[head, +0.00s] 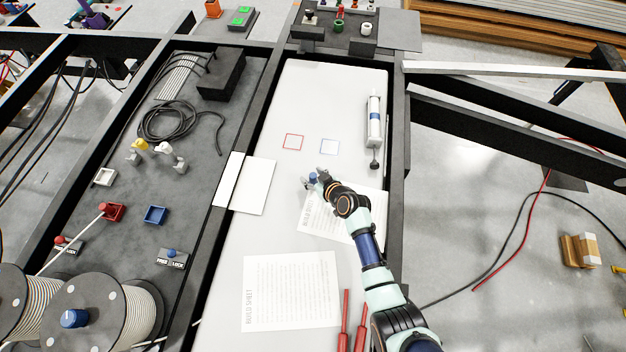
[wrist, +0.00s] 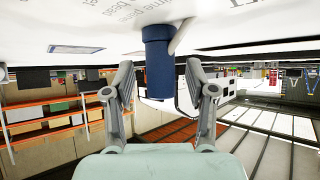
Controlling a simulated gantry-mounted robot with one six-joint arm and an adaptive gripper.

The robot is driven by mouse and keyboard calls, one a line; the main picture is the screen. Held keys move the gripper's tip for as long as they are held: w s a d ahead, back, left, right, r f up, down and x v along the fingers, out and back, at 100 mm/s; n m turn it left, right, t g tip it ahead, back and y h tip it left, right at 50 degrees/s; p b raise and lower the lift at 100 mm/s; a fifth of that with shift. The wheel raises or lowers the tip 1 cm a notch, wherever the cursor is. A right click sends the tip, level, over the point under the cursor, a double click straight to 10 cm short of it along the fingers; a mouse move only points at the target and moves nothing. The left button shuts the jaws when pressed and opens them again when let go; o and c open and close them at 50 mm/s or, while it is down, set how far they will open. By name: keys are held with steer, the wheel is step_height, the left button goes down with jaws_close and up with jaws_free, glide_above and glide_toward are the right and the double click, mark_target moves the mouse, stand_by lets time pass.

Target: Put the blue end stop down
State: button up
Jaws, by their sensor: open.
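The blue end stop (head: 312,177) is a small dark blue cylinder on the white panel (head: 300,100), by the top left corner of a printed sheet (head: 345,212). In the wrist view the blue end stop (wrist: 158,62) meets the white surface, which is at the top of that picture, with a light tab beside its base. My gripper (head: 319,178) is beside it in the head view. In the wrist view my gripper (wrist: 158,80) is open, with a finger on each side of the end stop and visible gaps to both. A blue outlined square (head: 329,147) and a red outlined square (head: 293,142) lie beyond.
A caulking-type tube (head: 374,120) lies on the panel's right side. A second sheet (head: 291,290) and red-handled tool (head: 345,320) are nearer. Dark chassis beams border the white panel.

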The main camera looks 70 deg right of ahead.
mark_target(313, 175)
steer(key=shift+f, duration=0.1)
jaws_close()
stand_by(0.3)
step_height(313, 175, up, 20)
steer(key=p, duration=0.5)
